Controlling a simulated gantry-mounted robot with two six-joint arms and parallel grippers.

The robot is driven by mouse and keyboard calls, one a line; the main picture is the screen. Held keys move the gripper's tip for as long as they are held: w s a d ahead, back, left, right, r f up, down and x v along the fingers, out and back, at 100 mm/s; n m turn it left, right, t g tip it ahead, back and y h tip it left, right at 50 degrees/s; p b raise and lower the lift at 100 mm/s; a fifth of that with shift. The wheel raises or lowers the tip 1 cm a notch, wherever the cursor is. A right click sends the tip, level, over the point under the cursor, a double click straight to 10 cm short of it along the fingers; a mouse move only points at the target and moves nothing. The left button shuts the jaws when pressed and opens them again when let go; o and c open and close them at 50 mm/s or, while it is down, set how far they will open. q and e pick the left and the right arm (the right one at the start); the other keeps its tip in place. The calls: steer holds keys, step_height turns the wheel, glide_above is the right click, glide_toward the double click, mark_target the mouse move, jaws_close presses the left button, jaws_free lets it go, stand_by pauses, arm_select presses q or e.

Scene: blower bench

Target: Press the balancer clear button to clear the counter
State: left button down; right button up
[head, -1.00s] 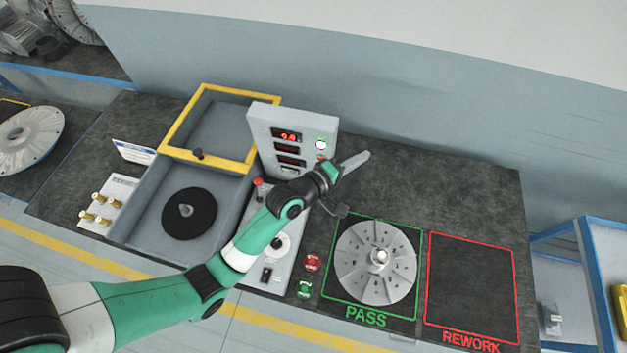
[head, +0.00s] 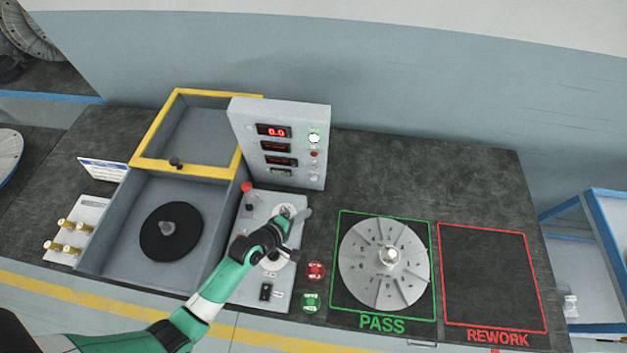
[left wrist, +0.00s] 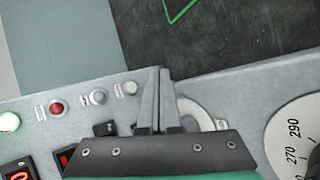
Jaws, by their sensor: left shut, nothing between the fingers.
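The balancer's upright grey display box (head: 235,150) stands at the back of the bench. Its top red readout (head: 274,131) shows 0.0. Beside the readouts are a lit green button (head: 314,138), a red button (head: 314,153) and small pale buttons (head: 313,166). The left wrist view shows the green (left wrist: 9,122), red (left wrist: 57,108) and pale (left wrist: 98,97) buttons in a row. I cannot read which one is the clear button. My left gripper (head: 303,214) is shut and empty, above the sloped control panel, apart from the buttons; its fingers also show in the left wrist view (left wrist: 164,75). My right gripper is not in view.
The sloped panel (head: 240,285) carries a red knob (head: 246,187) and dials. At left is an open yellow-framed lid (head: 150,165) above a well with a black disc (head: 171,232). A finned disc (head: 385,285) lies in the green PASS square. The red REWORK square (head: 490,275) is empty.

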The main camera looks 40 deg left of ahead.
mark_target(314, 178)
arm_select(q)
steer(key=w+a+b, duration=0.5)
steer(key=w, duration=0.2)
steer(key=shift+a, duration=0.15)
stand_by(2.1)
steer(key=shift+w+a, duration=0.25)
steer(key=shift+w, duration=0.1)
